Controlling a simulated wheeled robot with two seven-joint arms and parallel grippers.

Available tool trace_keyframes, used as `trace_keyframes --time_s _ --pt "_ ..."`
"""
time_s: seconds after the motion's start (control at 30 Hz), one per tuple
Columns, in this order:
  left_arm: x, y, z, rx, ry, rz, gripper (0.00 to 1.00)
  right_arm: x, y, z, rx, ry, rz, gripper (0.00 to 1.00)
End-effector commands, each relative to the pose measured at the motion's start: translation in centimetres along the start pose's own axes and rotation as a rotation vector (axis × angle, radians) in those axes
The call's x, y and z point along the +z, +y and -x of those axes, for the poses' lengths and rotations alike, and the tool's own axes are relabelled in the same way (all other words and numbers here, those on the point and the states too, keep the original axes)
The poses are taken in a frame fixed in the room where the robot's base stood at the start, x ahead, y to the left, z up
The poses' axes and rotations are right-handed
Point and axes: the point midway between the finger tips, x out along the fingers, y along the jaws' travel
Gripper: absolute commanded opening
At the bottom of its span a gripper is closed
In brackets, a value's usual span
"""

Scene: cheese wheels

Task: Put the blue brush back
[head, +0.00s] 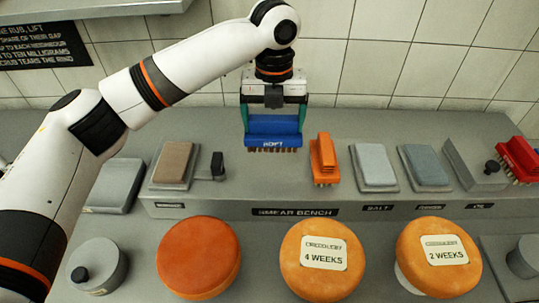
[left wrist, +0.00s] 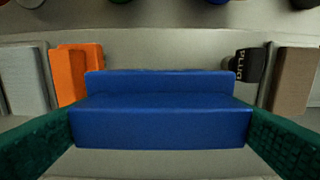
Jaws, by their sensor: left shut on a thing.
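The blue brush (head: 272,128) is a blue block with brown bristles underneath and white lettering on its front. My left gripper (head: 273,122) is shut on it, with a green finger pad at each end. It holds the brush upright above the grey raised bench (head: 240,202), between the orange brush and a small black block. In the left wrist view the blue brush (left wrist: 160,112) fills the middle between the two green pads. Whether the bristles touch the bench is hard to tell. My right gripper is not in view.
The orange brush (head: 323,158) stands close to the right. A brown-topped block (head: 174,163) and the black block (head: 217,165) are left. Pale blocks (head: 373,166) (head: 425,167) and a red brush (head: 519,157) are farther right. Cheese wheels (head: 199,256) (head: 321,276) (head: 441,270) stand in front.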

Motion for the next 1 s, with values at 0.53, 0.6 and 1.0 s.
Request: trace_keyframes --time_s 0.53,0.6,1.0 --pt "0.1 -0.1 -6.9 -0.001 -0.002 0.0 0.69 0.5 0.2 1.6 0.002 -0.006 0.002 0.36" --pt "0.0 -0.1 -7.5 -0.001 0.0 -0.001 0.69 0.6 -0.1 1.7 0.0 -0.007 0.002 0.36" --pt "0.0 -0.1 -8.0 -0.001 0.001 0.0 1.0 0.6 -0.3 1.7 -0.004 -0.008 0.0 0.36"
